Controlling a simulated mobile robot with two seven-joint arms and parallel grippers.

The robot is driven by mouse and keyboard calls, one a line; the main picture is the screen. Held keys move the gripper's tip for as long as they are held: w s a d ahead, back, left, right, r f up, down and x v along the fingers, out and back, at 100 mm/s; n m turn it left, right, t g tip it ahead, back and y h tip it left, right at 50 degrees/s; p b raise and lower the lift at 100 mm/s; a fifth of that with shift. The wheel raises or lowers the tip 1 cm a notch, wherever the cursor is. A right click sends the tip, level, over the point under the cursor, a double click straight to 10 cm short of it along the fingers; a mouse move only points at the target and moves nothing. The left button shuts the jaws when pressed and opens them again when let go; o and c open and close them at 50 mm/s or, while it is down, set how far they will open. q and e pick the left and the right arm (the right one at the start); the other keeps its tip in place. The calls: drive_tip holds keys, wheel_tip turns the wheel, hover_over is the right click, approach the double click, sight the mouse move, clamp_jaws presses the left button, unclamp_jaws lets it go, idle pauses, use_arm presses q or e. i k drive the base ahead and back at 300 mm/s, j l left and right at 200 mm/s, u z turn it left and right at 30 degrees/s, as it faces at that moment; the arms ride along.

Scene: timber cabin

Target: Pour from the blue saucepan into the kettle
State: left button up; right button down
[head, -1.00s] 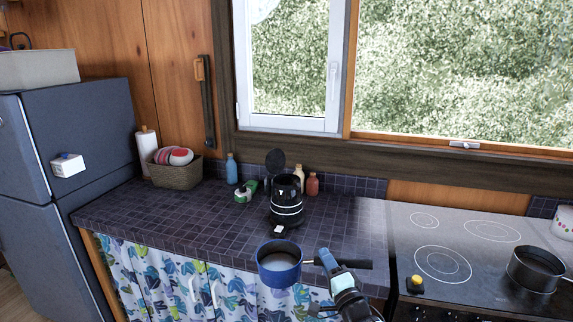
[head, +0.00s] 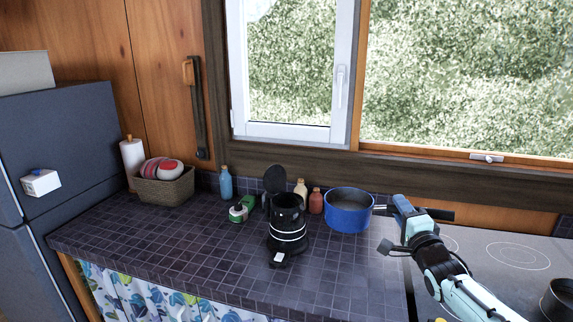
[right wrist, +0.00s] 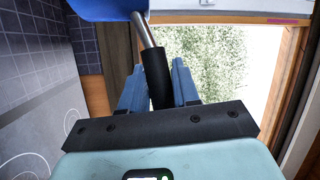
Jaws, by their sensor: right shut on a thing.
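The blue saucepan (head: 348,214) is held up to the right of the kettle in the head view, roughly upright, with pale contents just visible inside. My right gripper (head: 402,212) is shut on its dark handle. In the right wrist view the black handle (right wrist: 157,78) lies between the blue fingers, and part of the blue pan (right wrist: 105,8) shows at the top. The black kettle (head: 287,222) stands on the tiled counter with its lid raised. The pan and kettle are apart. My left gripper is not in view.
Behind the kettle stand a blue bottle (head: 226,183), a green-and-white item (head: 241,209), a cream bottle (head: 301,191) and a red bottle (head: 316,201). A basket (head: 165,188) sits at the left. The stove (head: 500,255) lies right. The front counter is clear.

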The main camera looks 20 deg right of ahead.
sight(286, 220)
drive_tip(key=i+l, duration=0.2)
drive_tip(key=i, duration=0.25)
drive_tip(key=i+l, duration=0.2)
drive_tip(key=i, duration=0.25)
